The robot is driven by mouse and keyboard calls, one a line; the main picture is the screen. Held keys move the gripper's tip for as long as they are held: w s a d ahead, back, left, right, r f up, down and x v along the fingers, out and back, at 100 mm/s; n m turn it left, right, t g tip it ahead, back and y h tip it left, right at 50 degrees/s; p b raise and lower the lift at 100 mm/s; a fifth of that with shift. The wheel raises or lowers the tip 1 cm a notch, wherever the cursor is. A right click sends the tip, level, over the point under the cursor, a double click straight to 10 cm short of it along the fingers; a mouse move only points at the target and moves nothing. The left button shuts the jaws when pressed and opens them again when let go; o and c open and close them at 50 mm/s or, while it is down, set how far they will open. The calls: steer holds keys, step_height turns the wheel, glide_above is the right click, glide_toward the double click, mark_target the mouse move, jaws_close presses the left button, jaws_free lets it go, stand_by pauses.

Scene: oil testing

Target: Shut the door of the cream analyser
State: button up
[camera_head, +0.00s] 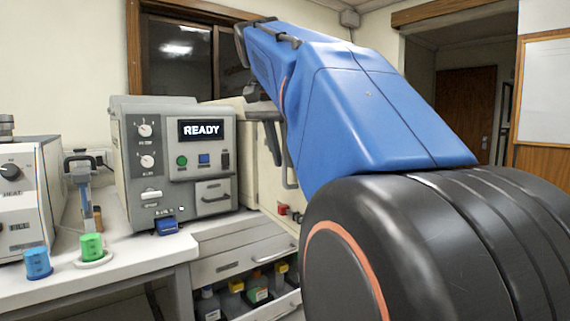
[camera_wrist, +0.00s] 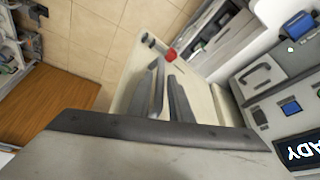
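The cream analyser (camera_head: 262,160) is partly visible beyond the grey READY unit, mostly hidden by my arm. The door's hinge side and opening angle are hidden.
The grey READY unit (camera_head: 184,150) stands close to my gripper's left. A small red part (camera_head: 282,209) is low by the cream panel. An open drawer (camera_head: 275,309) with bottles lies below the bench. Blue and green cups (camera_head: 37,263) stand at the left.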

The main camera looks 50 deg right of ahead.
steer(key=shift+x, duration=1.25)
steer(key=shift+c, duration=0.4)
jaws_close()
steer(key=shift+s+d, duration=0.1)
steer(key=shift+s, duration=0.05)
